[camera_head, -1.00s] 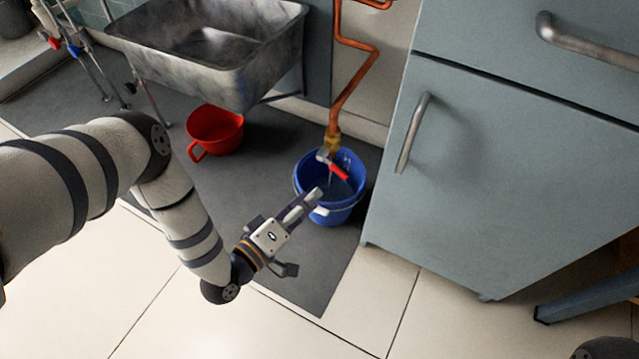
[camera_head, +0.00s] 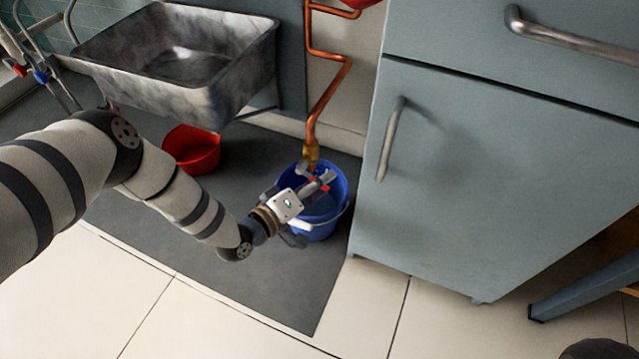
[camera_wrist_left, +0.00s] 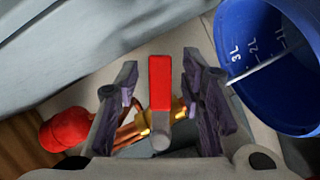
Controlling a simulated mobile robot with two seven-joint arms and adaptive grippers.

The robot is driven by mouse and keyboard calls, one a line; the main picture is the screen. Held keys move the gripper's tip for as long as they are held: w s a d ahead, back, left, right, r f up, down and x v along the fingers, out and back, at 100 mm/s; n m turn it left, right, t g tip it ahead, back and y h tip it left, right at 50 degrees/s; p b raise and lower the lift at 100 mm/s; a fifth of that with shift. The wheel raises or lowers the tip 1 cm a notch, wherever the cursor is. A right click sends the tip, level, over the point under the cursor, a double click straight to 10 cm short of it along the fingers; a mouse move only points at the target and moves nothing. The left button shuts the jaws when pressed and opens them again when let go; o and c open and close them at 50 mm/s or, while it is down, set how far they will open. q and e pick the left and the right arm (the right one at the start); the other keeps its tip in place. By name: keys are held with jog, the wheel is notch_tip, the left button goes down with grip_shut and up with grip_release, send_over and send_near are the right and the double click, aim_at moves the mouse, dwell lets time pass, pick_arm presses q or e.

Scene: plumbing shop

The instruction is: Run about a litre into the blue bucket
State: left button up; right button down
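The blue bucket (camera_head: 335,215) stands on the dark mat under a brass tap (camera_head: 311,153) at the end of a copper pipe. In the left wrist view the bucket (camera_wrist_left: 238,35) shows white litre marks inside. A thin pale line crosses its mouth; I cannot tell whether it is water or the bucket's handle. My left gripper (camera_head: 322,182) is over the bucket at the tap. In the wrist view its fingers (camera_wrist_left: 160,98) stand open on both sides of the tap's red lever (camera_wrist_left: 160,82), with gaps visible. The water level is unclear. My right gripper is out of view.
A red pot (camera_head: 192,150) sits on the mat (camera_head: 270,285) below the steel sink (camera_head: 180,75). A grey-blue cabinet (camera_head: 490,170) stands close on the bucket's right. The copper pipe (camera_head: 328,95) rises behind it. Tiled floor in front is clear.

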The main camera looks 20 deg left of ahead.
pick_arm(q)
grip_shut()
jog(key=shift+d+n+b, duration=0.1)
jog(key=shift+n+b, duration=0.4)
jog(key=shift+d+r+n+t+h+b, duration=0.1)
jog(key=shift+r+n+t+h+b, duration=0.15)
jog(key=shift+n+t+h+b, duration=0.35)
jog(key=shift+d+r+n+b, duration=0.1)
jog(key=shift+r+n+b, duration=0.55)
jog(key=shift+n, duration=0.55)
jog(key=shift+r, duration=0.35)
grip_release()
jog(key=v, duration=1.2)
jog(key=shift+f, duration=0.3)
